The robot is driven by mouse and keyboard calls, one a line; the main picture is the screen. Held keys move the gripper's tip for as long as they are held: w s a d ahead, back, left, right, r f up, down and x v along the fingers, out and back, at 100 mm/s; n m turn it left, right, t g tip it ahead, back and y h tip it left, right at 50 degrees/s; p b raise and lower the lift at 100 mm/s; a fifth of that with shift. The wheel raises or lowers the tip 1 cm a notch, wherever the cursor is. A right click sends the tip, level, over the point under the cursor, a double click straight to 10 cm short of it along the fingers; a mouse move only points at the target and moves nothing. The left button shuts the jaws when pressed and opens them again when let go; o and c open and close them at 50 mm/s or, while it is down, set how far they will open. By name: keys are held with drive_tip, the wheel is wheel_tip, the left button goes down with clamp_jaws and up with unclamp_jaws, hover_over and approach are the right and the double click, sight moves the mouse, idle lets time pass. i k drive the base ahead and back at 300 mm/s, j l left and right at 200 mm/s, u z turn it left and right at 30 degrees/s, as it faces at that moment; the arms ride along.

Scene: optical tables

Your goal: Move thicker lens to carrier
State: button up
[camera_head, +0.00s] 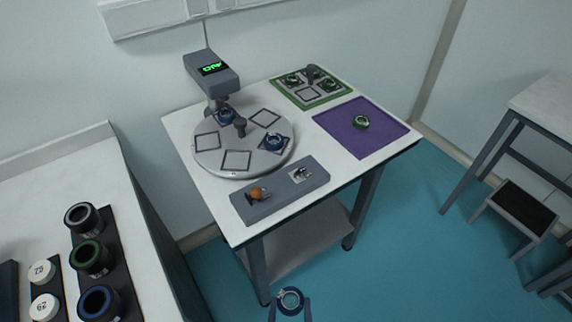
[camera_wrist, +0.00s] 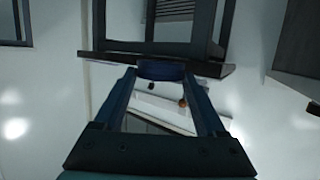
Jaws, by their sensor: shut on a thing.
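My gripper (camera_head: 290,308) is at the bottom of the head view, in front of the white table. It is shut on a blue-ringed lens (camera_head: 290,298), which also shows between the fingertips in the wrist view (camera_wrist: 161,70). A green-edged tray (camera_head: 331,100) with a handle carries two green-ringed lenses and one empty square. No label shows which is the carrier.
A purple mat (camera_head: 345,140) bears a green-ringed lens (camera_head: 361,122). A device with a green display (camera_head: 212,78) stands over the plate's back. A grey panel (camera_head: 281,190) with an orange knob lies along the table's front. Another bench at left holds ringed parts (camera_head: 91,258).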

sight(307, 95)
drive_tip(key=l+u, duration=0.15)
drive_tip(key=u, duration=0.2)
drive_tip(key=i+l+u, duration=0.1)
drive_tip(key=u, duration=0.25)
drive_tip(key=l+u, duration=0.2)
drive_tip(key=u, duration=0.15)
drive_tip(key=l+u, duration=0.2)
drive_tip(key=l, duration=0.3)
drive_tip(key=k+l+u, duration=0.15)
drive_tip(key=l, duration=0.35)
drive_tip(key=l+u, duration=0.2)
drive_tip(key=l, duration=0.3)
drive_tip(key=k+l+u, duration=0.15)
drive_tip(key=l, duration=0.3)
